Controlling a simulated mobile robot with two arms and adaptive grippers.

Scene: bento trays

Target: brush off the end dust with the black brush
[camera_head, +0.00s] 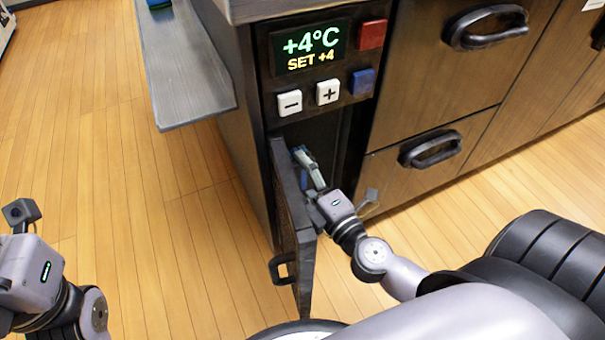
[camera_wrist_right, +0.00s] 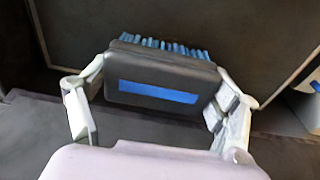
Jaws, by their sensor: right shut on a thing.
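The black brush (camera_wrist_right: 160,75) with blue bristles and a blue stripe is held between the two pale fingers of my right gripper (camera_wrist_right: 162,92) in the right wrist view. In the head view my right gripper (camera_head: 309,168) reaches into the narrow opening behind the open cabinet door. I see no dust. My left gripper's body (camera_head: 33,270) is at the left edge, its fingers not clearly seen.
The dark door (camera_head: 303,265) with a black handle (camera_head: 282,269) stands open, close beside my right gripper. Above the opening is a panel (camera_head: 312,52) reading +4°C with several buttons. Drawers (camera_head: 425,150) are to the right. A grey shelf (camera_head: 185,70) juts out left; the wooden floor (camera_head: 110,200) there is clear.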

